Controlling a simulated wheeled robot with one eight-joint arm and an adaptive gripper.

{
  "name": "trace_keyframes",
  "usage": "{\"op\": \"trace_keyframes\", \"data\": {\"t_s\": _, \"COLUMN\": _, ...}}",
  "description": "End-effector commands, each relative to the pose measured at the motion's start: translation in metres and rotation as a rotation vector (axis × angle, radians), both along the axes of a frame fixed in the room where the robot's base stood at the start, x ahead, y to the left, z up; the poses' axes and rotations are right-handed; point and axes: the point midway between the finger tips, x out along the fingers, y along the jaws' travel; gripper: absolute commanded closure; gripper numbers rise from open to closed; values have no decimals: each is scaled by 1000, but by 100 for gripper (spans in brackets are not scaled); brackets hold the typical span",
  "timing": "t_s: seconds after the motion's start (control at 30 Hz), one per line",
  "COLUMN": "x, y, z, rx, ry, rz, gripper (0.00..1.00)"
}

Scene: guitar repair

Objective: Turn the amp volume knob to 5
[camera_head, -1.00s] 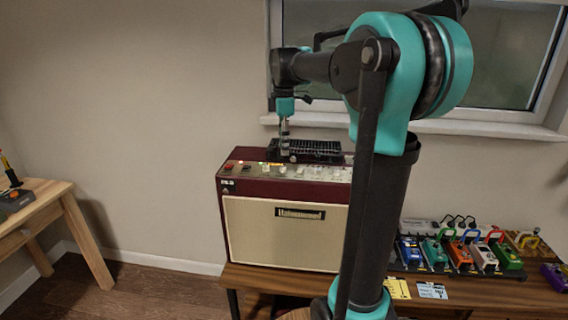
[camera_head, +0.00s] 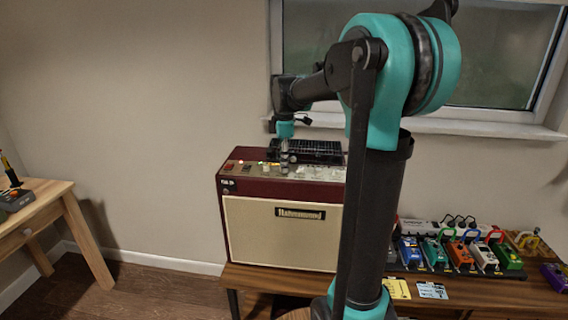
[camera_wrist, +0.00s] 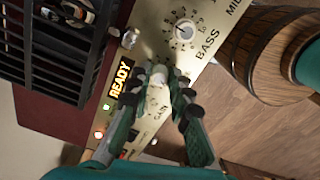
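The amp (camera_head: 285,222) has a dark red cabinet, a cream front and a pale top control panel (camera_head: 322,172). In the head view my gripper (camera_head: 284,170) points down at this panel. In the wrist view my gripper (camera_wrist: 158,82) has its two fingers apart, one on each side of a pale knob (camera_wrist: 158,75). I cannot tell whether they touch it. The label near this knob seems to read GAIN. The BASS knob (camera_wrist: 185,30) is beyond the fingertips. A lit display (camera_wrist: 120,78) reads READY. I cannot make out a volume label or the knob's setting.
A black grille-topped unit (camera_head: 312,148) stands behind the panel, close to my gripper. A pedalboard with several coloured pedals (camera_head: 460,254) is at the right on the bench. A wooden barrel (camera_wrist: 262,55) shows in the wrist view. A wooden table (camera_head: 45,212) is at the left.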

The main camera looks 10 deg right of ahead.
Motion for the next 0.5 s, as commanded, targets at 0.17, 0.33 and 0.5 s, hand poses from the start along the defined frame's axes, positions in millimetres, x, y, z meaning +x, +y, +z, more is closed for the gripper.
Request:
{"op": "trace_keyframes", "data": {"t_s": 0.17, "x": 0, "y": 0, "z": 0, "rx": 0, "ry": 0, "rz": 0, "gripper": 100}}
{"op": "trace_keyframes", "data": {"t_s": 0.33, "x": 0, "y": 0, "z": 0, "rx": 0, "ry": 0, "rz": -3, "gripper": 100}}
{"op": "trace_keyframes", "data": {"t_s": 0.5, "x": 0, "y": 0, "z": 0, "rx": 0, "ry": 0, "rz": -35, "gripper": 100}}
